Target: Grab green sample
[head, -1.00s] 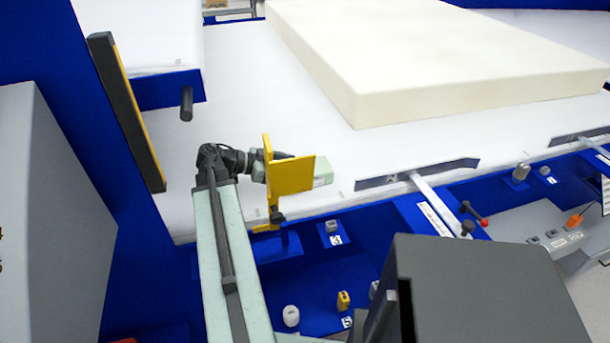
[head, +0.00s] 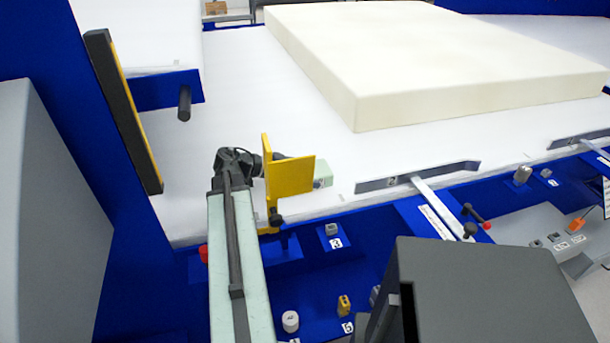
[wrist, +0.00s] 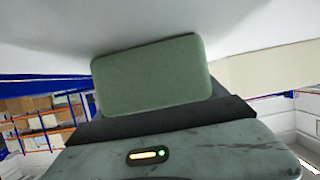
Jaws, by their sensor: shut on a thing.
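The green sample (wrist: 152,75) is a dull green block with rounded corners in the middle of the wrist view. My gripper (wrist: 158,118) is shut on it, with its dark jaw across the sample's lower edge. In the head view my arm reaches up to a dark wrist joint. A yellow bracket (head: 288,178) hides most of what lies beyond that joint. A small pale green part (head: 323,172) shows past the bracket's right edge; I cannot tell whether it is my gripper's housing or the sample.
A large cream foam block (head: 430,70) lies on the white table (head: 240,80). A grey lever rail (head: 415,178) runs along the table's near edge. Below is a blue panel with small numbered pieces, including a yellow one (head: 344,305). A black-and-yellow post (head: 125,110) stands at left.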

